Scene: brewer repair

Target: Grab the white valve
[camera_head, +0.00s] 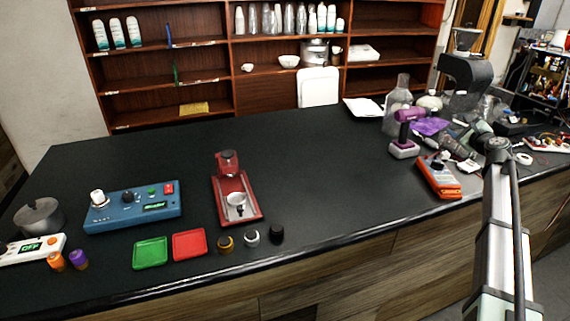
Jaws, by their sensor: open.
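The white valve (251,237) is a small round knob standing on the black counter near its front edge. A gold valve (226,243) is to its left and a black valve (276,233) to its right, with small gaps between them. My arm rises at the right side of the picture and bends over the counter. My gripper (438,161) appears to be near the orange case, far to the right of the white valve and apart from it. It is open; its fingers are small and hard to make out against the clutter.
A red brewer (235,190) stands just behind the valves. Red (189,244) and green (150,253) trays lie to their left, with a blue control box (132,207) behind. A purple drill (407,132) and orange case (440,180) are at right. The counter's middle is clear.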

